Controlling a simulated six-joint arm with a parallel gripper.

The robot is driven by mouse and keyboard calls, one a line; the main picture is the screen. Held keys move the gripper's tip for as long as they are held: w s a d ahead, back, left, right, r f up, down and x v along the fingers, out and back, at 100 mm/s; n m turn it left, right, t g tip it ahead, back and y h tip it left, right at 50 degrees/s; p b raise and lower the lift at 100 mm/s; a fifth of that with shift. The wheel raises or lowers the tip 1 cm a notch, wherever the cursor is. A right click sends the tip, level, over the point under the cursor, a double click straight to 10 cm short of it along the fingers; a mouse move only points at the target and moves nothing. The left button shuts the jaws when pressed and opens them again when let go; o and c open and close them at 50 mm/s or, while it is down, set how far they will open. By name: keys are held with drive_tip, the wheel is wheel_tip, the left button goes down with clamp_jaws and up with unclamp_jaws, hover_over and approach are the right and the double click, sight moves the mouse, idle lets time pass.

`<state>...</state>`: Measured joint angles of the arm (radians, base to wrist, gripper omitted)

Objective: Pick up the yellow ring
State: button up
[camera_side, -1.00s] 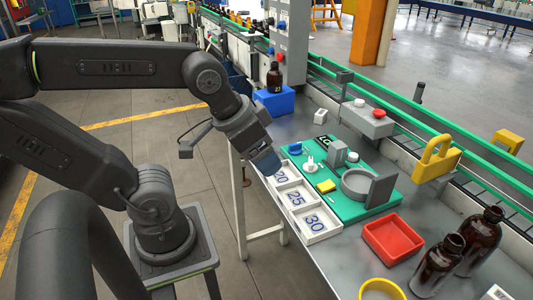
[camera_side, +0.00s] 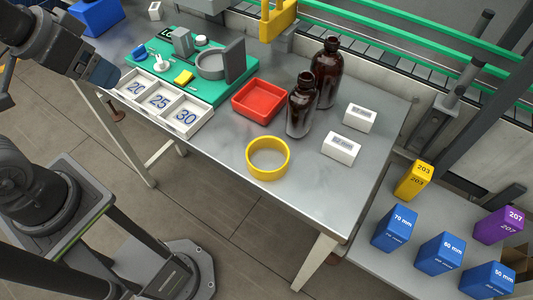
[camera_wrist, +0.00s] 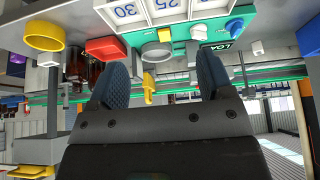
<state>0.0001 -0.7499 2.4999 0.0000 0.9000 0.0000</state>
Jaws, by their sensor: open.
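The yellow ring (camera_side: 268,174) lies flat on the metal table near its front edge, in front of the amber bottles. It also shows in the wrist view (camera_wrist: 45,43) at the upper left, where the picture looks upside down. My gripper (camera_side: 104,77) is at the upper left of the side view, by the left end of the numbered tray and well away from the ring. In the wrist view its two blue fingers (camera_wrist: 163,85) stand apart with nothing held between them.
A red tray (camera_side: 260,115) and two amber bottles (camera_side: 302,110) (camera_side: 327,72) stand behind the ring. White blocks (camera_side: 341,149) (camera_side: 360,117) lie to its right. The numbered tray (camera_side: 202,123) and green board (camera_side: 232,92) are to the left. Table around the ring is clear.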

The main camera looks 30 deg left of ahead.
idle(0.3)
drive_tip(key=o, duration=0.5)
drive_tip(key=m+g+h, duration=0.1)
drive_tip(key=m+g, duration=0.5)
drive_tip(key=m, duration=1.2)
hover_over(270, 164)
drive_tip(key=a, duration=0.1)
drive_tip(key=f, duration=0.9)
drive_tip(key=shift+w+a, duration=0.15)
drive_tip(key=shift+a, duration=0.05)
drive_tip(key=shift+s+d+f, duration=0.1)
drive_tip(key=shift+d+f, duration=0.05)
drive_tip(key=shift+f, duration=0.7)
drive_tip(key=shift+s+d+f, duration=0.1)
drive_tip(key=shift+d+f, duration=0.1)
drive_tip(key=shift+f, duration=0.6)
drive_tip(key=shift+d+f, duration=0.15)
drive_tip(key=shift+f, duration=0.7)
